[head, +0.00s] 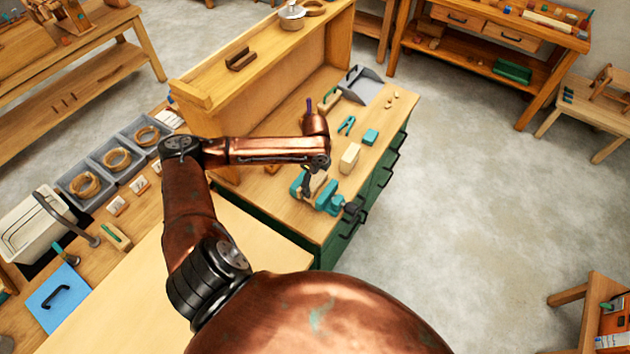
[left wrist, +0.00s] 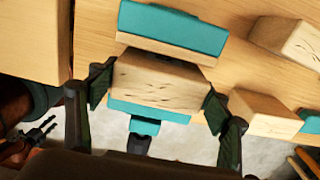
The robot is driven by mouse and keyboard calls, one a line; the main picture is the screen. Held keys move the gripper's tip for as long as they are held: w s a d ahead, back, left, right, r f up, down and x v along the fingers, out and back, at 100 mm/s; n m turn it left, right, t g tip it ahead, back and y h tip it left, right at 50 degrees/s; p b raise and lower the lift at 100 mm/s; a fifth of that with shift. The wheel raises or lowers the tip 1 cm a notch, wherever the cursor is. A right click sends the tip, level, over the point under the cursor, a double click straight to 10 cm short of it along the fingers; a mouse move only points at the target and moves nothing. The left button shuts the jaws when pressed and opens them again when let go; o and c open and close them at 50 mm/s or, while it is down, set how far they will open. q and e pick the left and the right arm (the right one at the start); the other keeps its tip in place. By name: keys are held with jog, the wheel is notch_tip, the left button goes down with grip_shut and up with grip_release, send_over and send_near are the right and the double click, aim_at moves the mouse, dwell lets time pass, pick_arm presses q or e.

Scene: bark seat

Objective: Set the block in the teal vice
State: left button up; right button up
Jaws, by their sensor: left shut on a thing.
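The teal vice (head: 330,200) is fixed at the near edge of the workbench. Its two teal jaws show in the left wrist view (left wrist: 172,30), one above and one below a pale wooden block (left wrist: 165,82). My left gripper (head: 311,190) points down over the vice. In the left wrist view its fingers (left wrist: 160,92) are shut on the block's two ends. The block sits between the jaws; whether it rests on the vice's bottom cannot be told. In the head view the gripper largely hides it. A dark claw, seemingly my right gripper (left wrist: 32,140), shows at lower left.
Another pale block (head: 349,158) stands beside the vice. A teal block (head: 370,137), teal pliers (head: 346,125) and a dustpan (head: 362,84) lie farther along the bench. A wooden back panel (head: 250,75) rises behind.

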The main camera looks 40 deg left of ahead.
pick_arm(q)
jog(key=o, duration=1.4)
jog(key=shift+f, duration=0.1)
jog(key=shift+o, duration=0.3)
jog(key=shift+o, duration=0.8)
jog(key=shift+r+p, duration=3.5)
jog(key=shift+p, duration=0.9)
jog(key=shift+f, duration=0.15)
notch_tip(320, 180, down, 6)
jog(key=b, duration=0.7)
jog(key=shift+b, duration=0.4)
